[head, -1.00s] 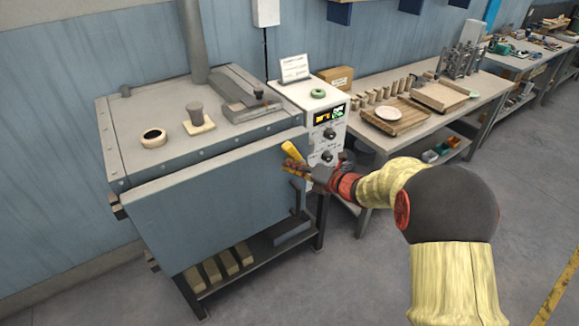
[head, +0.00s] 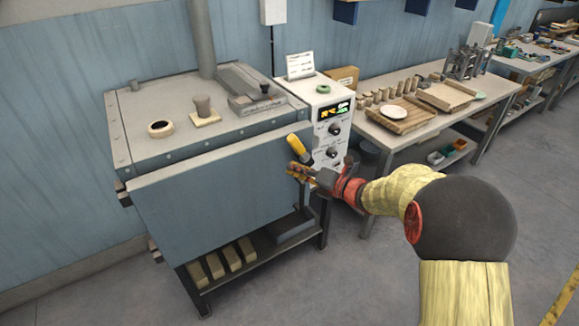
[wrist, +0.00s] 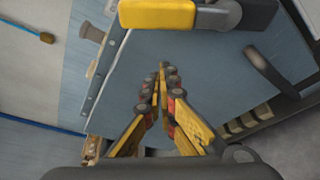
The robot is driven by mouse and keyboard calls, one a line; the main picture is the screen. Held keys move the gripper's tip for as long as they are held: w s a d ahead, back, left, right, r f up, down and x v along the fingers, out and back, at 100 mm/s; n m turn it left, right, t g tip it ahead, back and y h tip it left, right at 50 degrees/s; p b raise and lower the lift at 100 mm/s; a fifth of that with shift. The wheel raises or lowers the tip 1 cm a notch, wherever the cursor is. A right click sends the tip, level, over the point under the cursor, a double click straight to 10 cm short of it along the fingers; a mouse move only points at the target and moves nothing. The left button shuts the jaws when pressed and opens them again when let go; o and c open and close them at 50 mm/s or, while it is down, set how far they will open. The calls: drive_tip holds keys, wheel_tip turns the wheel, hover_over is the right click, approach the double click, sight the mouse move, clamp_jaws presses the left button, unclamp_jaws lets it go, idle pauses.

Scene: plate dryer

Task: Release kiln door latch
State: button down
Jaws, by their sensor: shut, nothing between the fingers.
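The kiln door (head: 220,190) is a blue-grey panel on the front of the kiln. The latch (head: 298,148) has a yellow grip and sits near the door's upper right corner. In the wrist view the latch's yellow grip (wrist: 157,14) crosses the top, with a dark grey pivot at its right. My gripper (head: 296,172) is just below the latch in the head view, in front of the door. In the wrist view my gripper (wrist: 163,66) is shut and empty, its fingertips apart from the yellow grip in the picture. Exact depth between them is unclear.
A dark bar handle (wrist: 271,72) stands out from the door beside my fingers. The control box (head: 330,135) is right of the latch. A workbench (head: 410,137) with boards and plates stands farther right. Bricks (head: 230,258) lie on the shelf below. Open floor lies in front.

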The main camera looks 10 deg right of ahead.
drive_tip(key=f+p+v, duration=0.1)
drive_tip(key=v, duration=0.5)
drive_tip(key=shift+s+r, duration=0.2)
drive_tip(key=shift+r, duration=0.15)
